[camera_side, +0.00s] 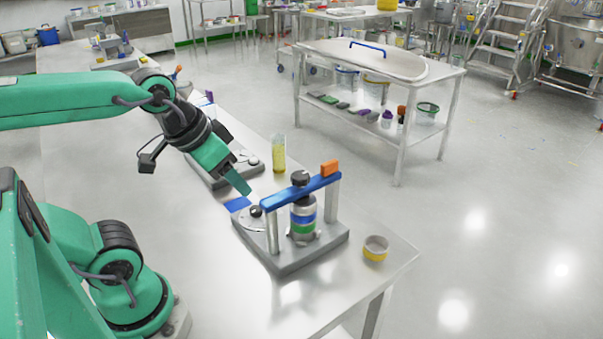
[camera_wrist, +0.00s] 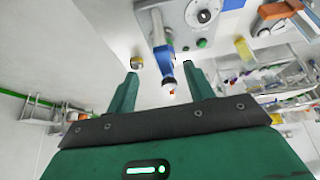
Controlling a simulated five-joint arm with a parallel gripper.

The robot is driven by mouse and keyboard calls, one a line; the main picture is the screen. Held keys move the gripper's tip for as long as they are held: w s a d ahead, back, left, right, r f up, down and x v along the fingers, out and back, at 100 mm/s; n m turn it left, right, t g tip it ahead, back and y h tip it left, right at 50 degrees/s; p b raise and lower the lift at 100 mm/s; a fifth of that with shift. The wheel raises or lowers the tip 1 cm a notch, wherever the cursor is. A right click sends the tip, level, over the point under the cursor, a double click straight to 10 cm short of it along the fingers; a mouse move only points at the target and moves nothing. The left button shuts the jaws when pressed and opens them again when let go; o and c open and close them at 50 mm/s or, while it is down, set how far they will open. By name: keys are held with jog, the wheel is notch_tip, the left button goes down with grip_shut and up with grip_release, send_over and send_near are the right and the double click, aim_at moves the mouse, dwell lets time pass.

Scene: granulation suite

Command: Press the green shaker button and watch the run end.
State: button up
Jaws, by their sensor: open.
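My gripper (camera_side: 241,181) is open and empty. Its fingers point down and stand above the bench, left of the shaker (camera_side: 286,256) in the side view. The shaker has a grey base, a blue crossbar (camera_side: 286,194) on posts and a banded sieve stack (camera_side: 303,221) under it. In the wrist view, a green button (camera_wrist: 202,43) shows on a grey panel (camera_wrist: 178,22) beside a round dial (camera_wrist: 205,16), beyond my right finger and apart from it. I cannot make out the green button in the side view. Any run display is not readable.
A clear cylinder with yellow contents (camera_side: 279,156) stands behind the shaker. A yellow-banded cup (camera_side: 375,249) sits right of it near the bench edge. An orange piece (camera_side: 330,168) is on the crossbar's right end. The bench front (camera_side: 215,270) is clear.

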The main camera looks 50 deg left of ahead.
dwell(0.4)
grip_shut()
dwell(1.6)
